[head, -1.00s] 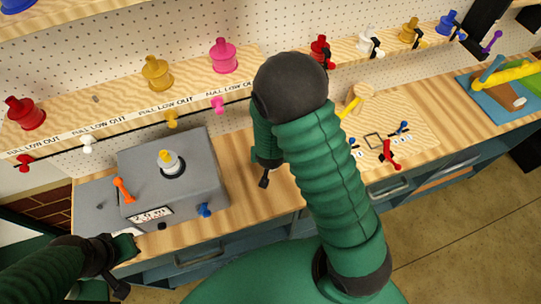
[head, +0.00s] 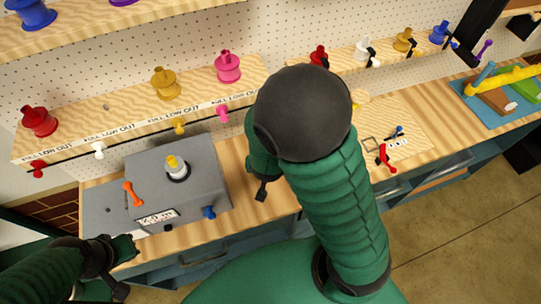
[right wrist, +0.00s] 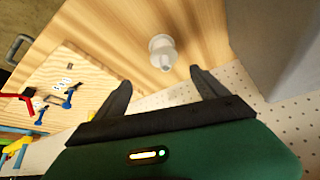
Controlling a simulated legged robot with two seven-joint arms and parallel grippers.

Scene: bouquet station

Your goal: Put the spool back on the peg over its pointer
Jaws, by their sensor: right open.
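A white spool (right wrist: 163,52) stands on the wooden counter in the right wrist view. It lies beyond and between the fingertips of my right gripper (right wrist: 160,82), which is open and empty. In the head view my right arm hides this spool, and the right gripper (head: 262,190) shows only in part beside the arm. On the left shelf, red (head: 39,122), yellow (head: 164,83) and pink (head: 228,67) spools stand above pointers of like colour. Above the white pointer (head: 99,150) there is no spool. My left gripper (head: 122,248) is low at the left; its jaws are unclear.
A grey machine (head: 205,150) with a yellow-topped post, an orange lever and a blue knob stands on the counter. A wooden board (head: 410,130) with small tools lies right of my arm. More spools, including a blue one (head: 440,32), stand on the right shelf.

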